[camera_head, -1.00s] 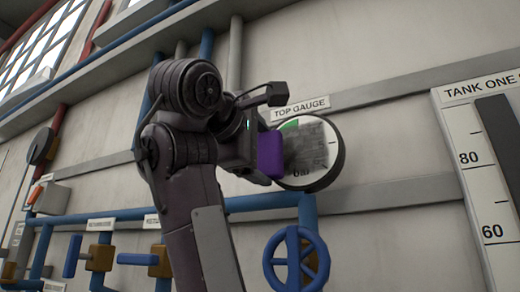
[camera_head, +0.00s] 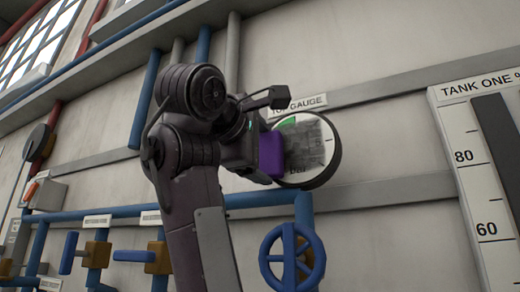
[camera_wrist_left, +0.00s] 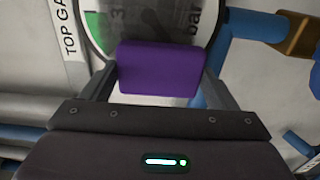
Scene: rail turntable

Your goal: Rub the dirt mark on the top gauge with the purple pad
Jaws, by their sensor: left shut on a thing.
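The top gauge (camera_head: 323,172) is a round white dial with a dark rim on the wall, under a "TOP GAUGE" label (camera_head: 299,105). A grey dirt mark (camera_head: 306,146) covers much of its face. My left gripper (camera_head: 262,155) is shut on the purple pad (camera_head: 270,155), which sits at the left part of the dial in the head view. In the left wrist view the purple pad (camera_wrist_left: 160,68) is between both fingers and overlaps the gauge (camera_wrist_left: 150,22). I cannot tell whether the pad touches the dial. My right gripper is not in view.
A blue valve wheel (camera_head: 292,256) is below the gauge, with a blue pipe (camera_head: 270,200) running across. The "TANK ONE" level panel (camera_head: 470,170) is to the right. Several valves with yellow-brown bodies (camera_head: 97,254) are at lower left.

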